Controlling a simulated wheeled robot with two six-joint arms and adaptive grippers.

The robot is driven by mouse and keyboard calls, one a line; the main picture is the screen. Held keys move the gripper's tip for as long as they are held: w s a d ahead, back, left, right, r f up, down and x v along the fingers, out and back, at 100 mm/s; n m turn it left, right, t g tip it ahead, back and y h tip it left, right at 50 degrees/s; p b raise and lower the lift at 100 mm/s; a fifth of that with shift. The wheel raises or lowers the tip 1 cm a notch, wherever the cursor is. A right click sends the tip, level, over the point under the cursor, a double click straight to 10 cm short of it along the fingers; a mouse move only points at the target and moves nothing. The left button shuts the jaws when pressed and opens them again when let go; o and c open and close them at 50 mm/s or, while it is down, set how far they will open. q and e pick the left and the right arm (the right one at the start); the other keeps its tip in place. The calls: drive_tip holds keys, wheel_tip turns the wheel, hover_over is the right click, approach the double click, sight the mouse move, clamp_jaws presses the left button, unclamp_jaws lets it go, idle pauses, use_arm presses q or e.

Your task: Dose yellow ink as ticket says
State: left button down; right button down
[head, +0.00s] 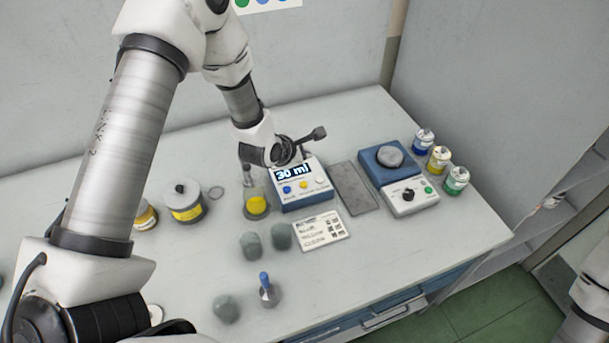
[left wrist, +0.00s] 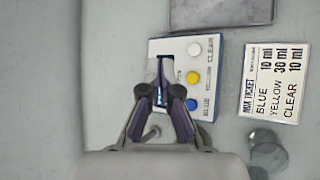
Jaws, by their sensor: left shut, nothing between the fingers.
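The dosing unit (head: 305,199) is a blue and white box whose display (head: 293,173) reads 30 ml. Its blue, yellow and clear buttons also show in the left wrist view, the yellow button (left wrist: 192,77) in the middle. A glass beaker (head: 257,204) with yellow ink stands at its left side, under the nozzle. The mix ticket (head: 321,231) lies in front; in the left wrist view the ticket (left wrist: 274,83) reads blue 10 ml, yellow 30 ml, clear 10 ml. My left gripper (head: 292,153) is shut and empty above the unit's back, its fingers (left wrist: 160,95) partly covering the display.
A blue and white device with a round plate (head: 390,157) stands right of a grey flat pad (head: 354,188). Blue, yellow and green cans (head: 438,159) stand at the right. Grey-green jars (head: 252,245) and a blue-topped flask (head: 268,294) stand in front. A yellow-labelled pot (head: 184,203) stands left.

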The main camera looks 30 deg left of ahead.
sight(302, 185)
use_arm(q)
wheel_tip(302, 185, down, 8)
drive_tip(key=b, duration=0.5)
drive_tip(key=shift+a+f, duration=0.15)
drive_tip(key=shift+f, duration=0.1)
drive_tip(key=shift+f+b, duration=0.3)
drive_tip(key=shift+b, duration=0.15)
idle(0.8)
drive_tip(key=shift+f+b, duration=0.4)
drive_tip(key=shift+b, duration=0.05)
drive_tip(key=shift+f+b, duration=0.35)
drive_tip(key=shift+b, duration=0.1)
idle(0.4)
drive_tip(key=shift+r+p, duration=0.45)
drive_tip(key=shift+r, duration=0.35)
